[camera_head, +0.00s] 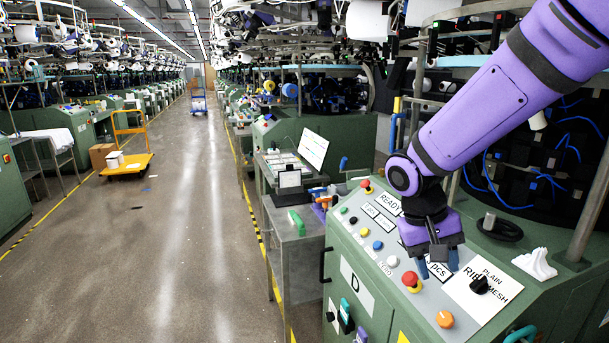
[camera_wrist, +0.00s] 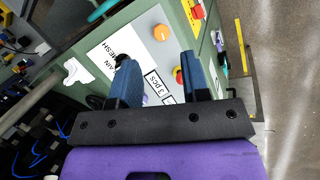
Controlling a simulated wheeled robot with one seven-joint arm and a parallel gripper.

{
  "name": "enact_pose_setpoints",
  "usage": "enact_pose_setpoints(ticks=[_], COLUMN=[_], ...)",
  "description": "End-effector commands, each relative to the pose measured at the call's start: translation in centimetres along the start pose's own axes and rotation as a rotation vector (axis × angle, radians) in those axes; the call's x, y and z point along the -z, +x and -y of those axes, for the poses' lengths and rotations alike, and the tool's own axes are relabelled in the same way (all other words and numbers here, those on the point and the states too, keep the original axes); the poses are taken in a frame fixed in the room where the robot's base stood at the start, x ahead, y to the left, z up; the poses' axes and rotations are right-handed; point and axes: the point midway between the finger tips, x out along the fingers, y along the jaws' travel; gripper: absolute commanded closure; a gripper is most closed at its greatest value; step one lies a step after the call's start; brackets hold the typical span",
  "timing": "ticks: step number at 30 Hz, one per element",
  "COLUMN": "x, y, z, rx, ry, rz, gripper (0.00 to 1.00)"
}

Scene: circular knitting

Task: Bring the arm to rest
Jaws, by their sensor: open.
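My gripper (camera_head: 437,268) hangs from my purple arm over the sloped top of the green control panel (camera_head: 362,262). Its two blue fingers are apart with nothing between them. It is close above the panel, near the red mushroom button (camera_head: 411,281) and the black selector knob (camera_head: 480,285). In the wrist view my gripper (camera_wrist: 158,70) shows open fingers over the panel, with the orange knob (camera_wrist: 161,33) and the black selector knob (camera_wrist: 121,61) beyond them. I cannot tell whether the fingertips touch the panel.
A grey side table (camera_head: 298,247) with a laptop and tools stands left of the panel. A white ribbed piece (camera_head: 534,264) lies on the panel's right. Knitting machines line both sides. The aisle (camera_head: 180,230) is mostly clear, with a yellow cart (camera_head: 126,166) at its left.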

Motion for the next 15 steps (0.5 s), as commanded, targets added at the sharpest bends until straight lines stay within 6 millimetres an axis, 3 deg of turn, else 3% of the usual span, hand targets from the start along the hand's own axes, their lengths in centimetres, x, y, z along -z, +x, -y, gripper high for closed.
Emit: enact_pose_setpoints(ticks=[6, 15], x=[-3.1, -8.1], y=[-3.2, -6.3], z=[-4.0, -8.1], rx=[0.136, 0.266], ry=[0.013, 0.018], rz=[-0.097, -0.265], gripper=[0.57, 0.57])
